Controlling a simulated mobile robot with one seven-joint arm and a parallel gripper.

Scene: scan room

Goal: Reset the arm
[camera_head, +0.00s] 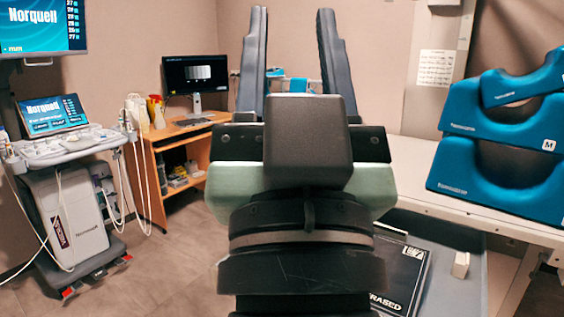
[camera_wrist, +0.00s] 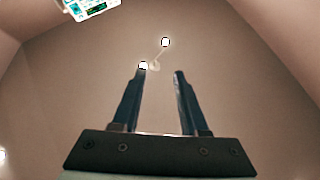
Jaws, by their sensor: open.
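My gripper (camera_head: 293,30) stands raised in the middle of the head view, its two long dark fingers pointing upward and spread well apart. Nothing is between them.
A white table (camera_head: 410,168) at right carries blue foam supports (camera_head: 463,185). A black box (camera_head: 405,272) and a small pale block (camera_head: 461,264) lie low at right. An ultrasound cart (camera_head: 75,215) and wooden desk (camera_head: 157,178) stand left. Floor shows between cart and arm.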

